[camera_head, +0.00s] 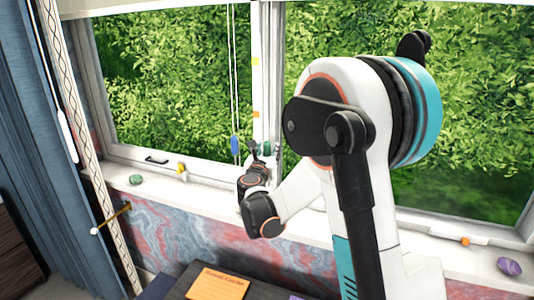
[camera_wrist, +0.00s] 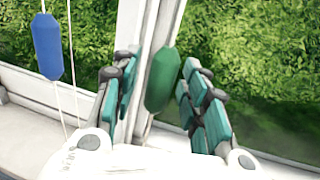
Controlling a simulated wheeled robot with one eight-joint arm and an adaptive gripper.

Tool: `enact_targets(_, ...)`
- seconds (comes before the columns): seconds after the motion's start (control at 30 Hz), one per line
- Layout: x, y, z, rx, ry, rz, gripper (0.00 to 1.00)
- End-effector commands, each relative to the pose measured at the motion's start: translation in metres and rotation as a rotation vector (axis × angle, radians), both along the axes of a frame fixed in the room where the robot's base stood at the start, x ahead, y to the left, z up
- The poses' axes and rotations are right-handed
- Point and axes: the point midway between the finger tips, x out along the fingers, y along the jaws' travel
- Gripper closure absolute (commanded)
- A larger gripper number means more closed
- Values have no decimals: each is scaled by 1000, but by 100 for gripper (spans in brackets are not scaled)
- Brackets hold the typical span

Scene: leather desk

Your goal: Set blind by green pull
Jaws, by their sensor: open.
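The green pull (camera_wrist: 163,80) is a faceted bead that appears between the two teal-padded fingers of my gripper (camera_wrist: 158,72) in the wrist view. The fingers stand apart on either side, and I cannot tell whether either touches it. In the head view the green pull (camera_head: 266,148) shows small at the tip of my gripper (camera_head: 258,155), partly covered by it. The blue pull (camera_wrist: 47,47) hangs on a white cord to the left of the gripper; it also shows in the head view (camera_head: 234,146). The pale blind (camera_head: 140,6) is at the top of the window.
The white window sill (camera_head: 215,197) holds a green stone (camera_head: 136,180), a small yellow item (camera_head: 181,168) and a purple stone (camera_head: 509,267). The white window post (camera_wrist: 145,70) stands close behind the green pull. A blue curtain (camera_head: 50,150) hangs at left.

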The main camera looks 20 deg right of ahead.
Motion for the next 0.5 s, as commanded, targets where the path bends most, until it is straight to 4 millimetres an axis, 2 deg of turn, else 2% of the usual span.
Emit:
enact_targets(0.23, 0, 0, 0, 0, 0, 0, 62)
enact_targets(0.4, 0, 0, 0, 0, 0, 0, 100)
enact_targets(0.5, 0, 0, 0, 0, 0, 0, 100)
